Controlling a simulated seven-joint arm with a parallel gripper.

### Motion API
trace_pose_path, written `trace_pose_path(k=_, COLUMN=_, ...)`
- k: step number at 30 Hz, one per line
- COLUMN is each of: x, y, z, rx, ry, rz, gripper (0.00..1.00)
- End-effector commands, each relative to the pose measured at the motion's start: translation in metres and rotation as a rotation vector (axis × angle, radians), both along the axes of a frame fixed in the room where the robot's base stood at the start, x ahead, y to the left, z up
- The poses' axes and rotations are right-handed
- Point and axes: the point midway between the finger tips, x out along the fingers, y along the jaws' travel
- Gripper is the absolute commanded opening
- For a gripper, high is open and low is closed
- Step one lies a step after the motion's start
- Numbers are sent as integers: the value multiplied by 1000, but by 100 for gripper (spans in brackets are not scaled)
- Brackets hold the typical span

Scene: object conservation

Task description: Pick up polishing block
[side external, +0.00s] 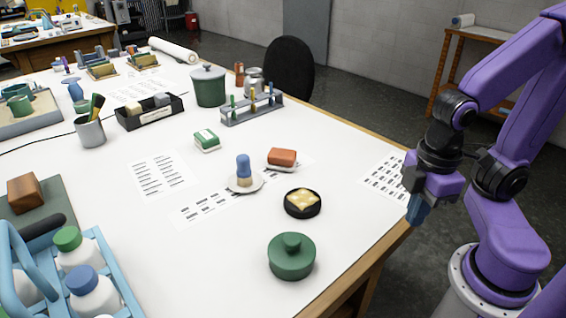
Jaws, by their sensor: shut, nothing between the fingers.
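I cannot tell for sure which thing is the polishing block. A reddish-brown block with a pale base (282,157) lies on the table near the middle. A green and white block (207,140) lies to its left and farther back. A brown wooden block (25,193) sits on a grey-green board at the far left. My gripper (417,212) is shut and empty, pointing down by the table's right edge, well to the right of all these blocks.
A blue-topped item (243,170) stands on a white dish. In front are a black round dish with a yellowish pad (302,202) and a green lidded pot (291,256). A blue bottle carrier (122,277) is front left. A tube rack (252,110) stands behind. Printed sheets lie flat.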

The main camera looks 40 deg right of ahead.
Motion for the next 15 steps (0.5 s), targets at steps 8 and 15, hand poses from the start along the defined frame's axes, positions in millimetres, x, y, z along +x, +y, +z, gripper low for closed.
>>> trace_pose_path(k=8, x=0, y=0, z=0, rx=0, ry=0, rz=0, gripper=0)
trace_pose_path(k=15, x=0, y=0, z=0, rx=0, ry=0, rz=0, gripper=75)
